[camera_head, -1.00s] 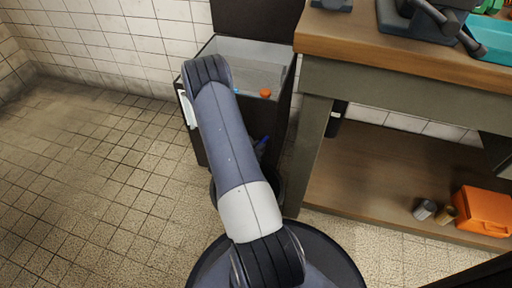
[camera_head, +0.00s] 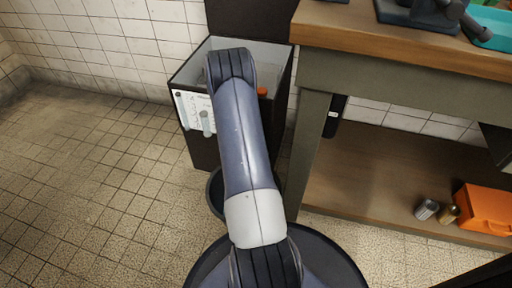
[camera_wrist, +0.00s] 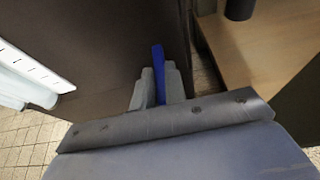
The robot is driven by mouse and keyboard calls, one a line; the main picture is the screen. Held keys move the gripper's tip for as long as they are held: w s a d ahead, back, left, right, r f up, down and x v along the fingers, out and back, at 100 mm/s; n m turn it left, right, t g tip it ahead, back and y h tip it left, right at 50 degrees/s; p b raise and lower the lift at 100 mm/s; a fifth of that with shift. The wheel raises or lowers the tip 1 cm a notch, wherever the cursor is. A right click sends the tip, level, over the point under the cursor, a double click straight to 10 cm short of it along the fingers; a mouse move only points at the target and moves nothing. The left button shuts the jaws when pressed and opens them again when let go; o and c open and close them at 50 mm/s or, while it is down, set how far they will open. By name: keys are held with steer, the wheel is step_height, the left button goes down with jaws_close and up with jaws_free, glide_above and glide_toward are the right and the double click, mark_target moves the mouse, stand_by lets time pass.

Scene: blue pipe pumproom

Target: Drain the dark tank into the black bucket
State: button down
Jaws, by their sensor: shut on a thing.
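The dark tank (camera_head: 202,148) stands open-topped against the tiled wall, left of the workbench. In the wrist view its dark side (camera_wrist: 115,45) fills the upper middle. A blue lever (camera_wrist: 158,58) stands out against that side, and my gripper (camera_wrist: 159,88) is shut on it, one grey finger on each side. In the head view my arm hides the gripper and the lever.
A white gauge panel (camera_head: 194,108) is on the tank front. A red-orange piece (camera_head: 262,91) is at the tank's right side. The workbench (camera_head: 395,68) stands close on the right, with an orange case (camera_head: 484,208) and cans (camera_head: 427,209) on its shelf. The floor at left is clear.

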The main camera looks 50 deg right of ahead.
steer(key=c, duration=1.4)
jaws_free()
steer(key=shift+c, duration=0.2)
steer(key=p+v, duration=0.3)
steer(key=v, duration=0.8)
steer(key=shift+d+f, duration=0.1)
steer(key=b+x, duration=0.3)
steer(key=x, duration=0.8)
